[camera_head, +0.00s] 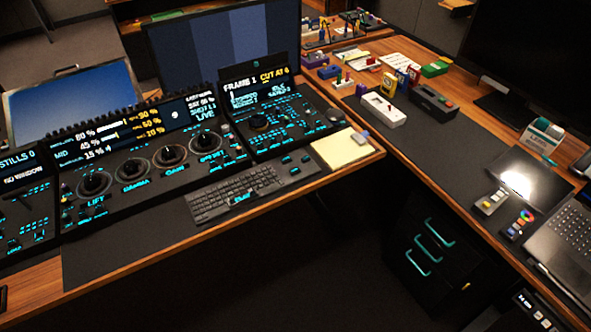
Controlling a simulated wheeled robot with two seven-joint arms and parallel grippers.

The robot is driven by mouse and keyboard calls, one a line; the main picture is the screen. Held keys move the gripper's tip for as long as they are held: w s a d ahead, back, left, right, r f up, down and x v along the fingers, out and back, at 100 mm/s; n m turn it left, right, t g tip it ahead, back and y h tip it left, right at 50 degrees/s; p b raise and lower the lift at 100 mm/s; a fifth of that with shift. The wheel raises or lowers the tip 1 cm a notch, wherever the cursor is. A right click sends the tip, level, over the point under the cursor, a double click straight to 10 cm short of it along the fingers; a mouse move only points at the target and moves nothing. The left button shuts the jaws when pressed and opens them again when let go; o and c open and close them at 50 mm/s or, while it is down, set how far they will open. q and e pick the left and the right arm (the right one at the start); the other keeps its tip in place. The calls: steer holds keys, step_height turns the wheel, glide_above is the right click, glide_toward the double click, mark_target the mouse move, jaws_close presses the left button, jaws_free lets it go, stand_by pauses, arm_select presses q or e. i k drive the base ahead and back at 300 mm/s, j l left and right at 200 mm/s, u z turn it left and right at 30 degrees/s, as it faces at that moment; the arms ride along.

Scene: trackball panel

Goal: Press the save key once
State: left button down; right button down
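The trackball panel (150,160) lies on the desk at the left, with a row of dark trackballs (172,154) in round rings marked lift, gamma, gain and offset. Its screen shows percentages and the word LIVE. A side panel (262,122) at its right has a screen reading FRAME 1 and CUT AT 6, above small cyan-marked keys. Another panel section (22,205) at the left edge reads STILLS 0 and NO WINDOW. Many key labels are too small to read, so I cannot tell which is the save key. Neither of my grippers is in view.
Monitors stand behind. The right desk (440,140) holds small boxes, a tablet (520,182) and a laptop (568,228). Drawers (430,240) stand below it.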

mark_target(297, 171)
steer(key=i+l+u, duration=0.4)
steer(key=l, duration=0.2)
steer(key=i+l+u, duration=0.2)
steer(key=l, duration=0.15)
steer(key=i+l+u, duration=0.2)
steer(key=l, duration=0.15)
steer(key=l+u, duration=0.2)
steer(key=l, duration=0.2)
steer(key=i, duration=0.05)
